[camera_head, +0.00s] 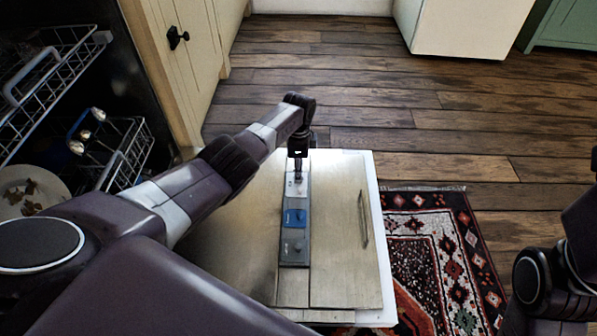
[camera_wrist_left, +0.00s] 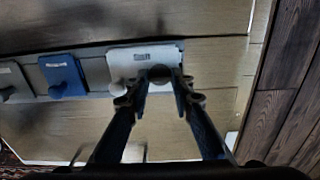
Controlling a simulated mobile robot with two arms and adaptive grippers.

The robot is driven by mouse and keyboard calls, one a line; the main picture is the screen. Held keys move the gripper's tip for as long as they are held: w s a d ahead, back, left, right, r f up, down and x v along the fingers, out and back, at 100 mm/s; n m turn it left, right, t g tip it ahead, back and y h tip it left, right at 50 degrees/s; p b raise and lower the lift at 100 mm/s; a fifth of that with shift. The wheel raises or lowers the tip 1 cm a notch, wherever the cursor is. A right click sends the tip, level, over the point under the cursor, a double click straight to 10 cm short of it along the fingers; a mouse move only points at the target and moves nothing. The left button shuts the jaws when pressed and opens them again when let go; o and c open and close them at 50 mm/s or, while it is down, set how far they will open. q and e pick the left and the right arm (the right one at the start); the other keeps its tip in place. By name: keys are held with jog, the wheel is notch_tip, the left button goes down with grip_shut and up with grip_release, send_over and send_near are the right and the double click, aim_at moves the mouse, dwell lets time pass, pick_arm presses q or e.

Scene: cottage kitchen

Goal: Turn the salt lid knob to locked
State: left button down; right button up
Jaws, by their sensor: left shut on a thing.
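A grey strip (camera_head: 294,255) with three lids lies on the open dishwasher door. The white lid (camera_head: 297,188) is at its far end, and it also shows in the left wrist view (camera_wrist_left: 143,61). Its small label is too blurred to read for certain. My left gripper (camera_head: 298,172) points down at the white lid. My right gripper is out of view.
A blue lid (camera_head: 294,217) and a grey lid (camera_head: 293,247) sit nearer on the strip. The door (camera_head: 345,270) has a handle (camera_head: 363,220) on its right. Dishwasher racks (camera_head: 125,150) stand at the left. A patterned rug (camera_head: 440,255) lies to the right on the floor.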

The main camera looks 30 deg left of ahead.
pick_arm(q)
jog(key=shift+d, duration=0.1)
jog(key=c, duration=1.7)
grip_release()
jog(key=shift+r, duration=0.15)
notch_tip(320, 180, up, 12)
jog(key=shift+f, duration=0.1)
jog(key=shift+w, duration=0.1)
